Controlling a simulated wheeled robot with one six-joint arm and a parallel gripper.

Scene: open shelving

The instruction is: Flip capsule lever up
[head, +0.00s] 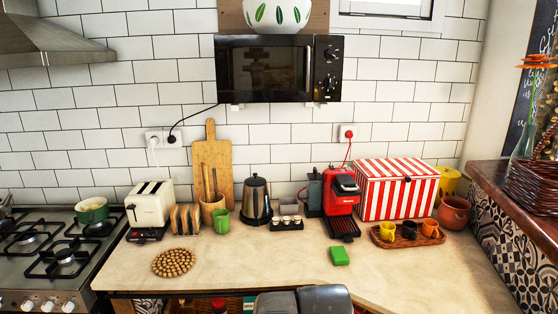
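A red capsule coffee machine (340,203) stands on the counter right of centre, in front of the tiled wall. Its dark top part with a grey edge, where the lever seems to be (346,183), is small in this view. I cannot clearly tell whether the lever is down or raised. A black drip tray (343,229) sticks out at the machine's front. My gripper cannot be made out. Only grey rounded parts, which look like mine, show at the bottom edge, well in front of and below the machine.
A red-and-white striped box (397,190) stands close right of the machine, with a wooden cup tray (408,236) before it. A dark bottle-like item (314,193) stands close left. A green block (339,256) lies in front. A microwave (278,68) hangs above.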

